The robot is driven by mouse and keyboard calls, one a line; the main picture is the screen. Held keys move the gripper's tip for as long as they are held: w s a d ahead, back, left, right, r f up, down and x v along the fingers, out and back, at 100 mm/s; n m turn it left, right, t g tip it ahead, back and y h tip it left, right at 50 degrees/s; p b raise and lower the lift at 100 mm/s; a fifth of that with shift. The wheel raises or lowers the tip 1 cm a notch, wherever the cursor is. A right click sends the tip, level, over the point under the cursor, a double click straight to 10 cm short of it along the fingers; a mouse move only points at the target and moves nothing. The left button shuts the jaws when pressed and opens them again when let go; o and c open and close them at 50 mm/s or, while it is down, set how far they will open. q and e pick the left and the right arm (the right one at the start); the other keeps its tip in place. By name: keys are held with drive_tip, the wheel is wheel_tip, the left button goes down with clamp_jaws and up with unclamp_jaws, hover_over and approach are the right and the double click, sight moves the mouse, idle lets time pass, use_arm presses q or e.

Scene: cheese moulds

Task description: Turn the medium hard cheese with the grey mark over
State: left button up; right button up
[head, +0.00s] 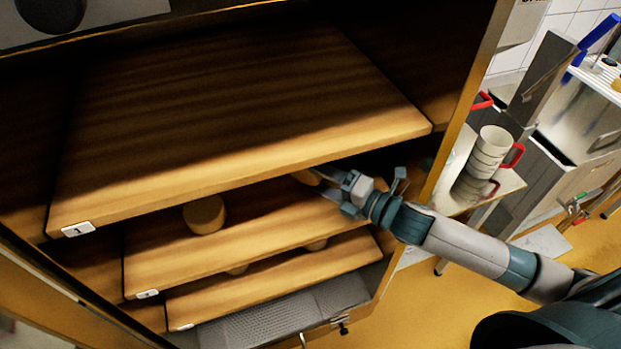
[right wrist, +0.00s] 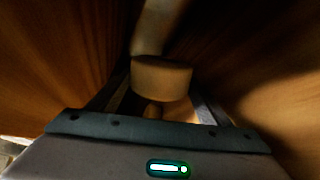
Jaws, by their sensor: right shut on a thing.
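My right gripper (head: 322,181) reaches between the top board and the second board, near their right end. It is shut on a small round tan cheese (head: 305,177), mostly hidden under the top board's edge in the head view. In the right wrist view the cheese (right wrist: 162,80) sits between the two fingers. I cannot see a grey mark on it. Another round cheese (head: 204,214) stands on the second board, to the left of the gripper. My left gripper is not in view.
The bare top board (head: 240,110) lies close above my right gripper. The second board (head: 250,240) is below it, and a third board (head: 275,278) lower holds partly hidden cheeses. The cabinet's side post (head: 462,110) is close to my right arm. Stacked cups (head: 487,150) stand outside at right.

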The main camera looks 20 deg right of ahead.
drive_tip(key=shift+f+n+b, duration=0.25)
drive_tip(key=shift+n+b, duration=0.15)
drive_tip(key=shift+n, duration=0.4)
drive_tip(key=shift+r+n+p, duration=0.15)
drive_tip(key=shift+n+p, duration=0.2)
drive_tip(key=shift+n, duration=0.35)
drive_tip(key=n, duration=0.2)
drive_tip(key=shift+w+d+f+n, duration=0.1)
drive_tip(key=shift+d+f+n, duration=0.1)
drive_tip(key=shift+n, duration=0.2)
drive_tip(key=n, duration=0.2)
drive_tip(key=f+n, duration=0.1)
drive_tip(key=n, duration=0.1)
drive_tip(key=shift+d, duration=0.1)
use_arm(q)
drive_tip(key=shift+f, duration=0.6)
use_arm(e)
drive_tip(key=n, duration=0.2)
drive_tip(key=f+n, duration=0.1)
drive_tip(key=n, duration=0.2)
drive_tip(key=shift+w+d+f, duration=0.15)
drive_tip(key=shift+w+f, duration=0.05)
drive_tip(key=o, duration=1.1)
use_arm(q)
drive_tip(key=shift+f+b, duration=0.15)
drive_tip(key=shift+b, duration=0.15)
use_arm(e)
drive_tip(key=shift+s+d, duration=0.15)
drive_tip(key=shift+s, duration=0.05)
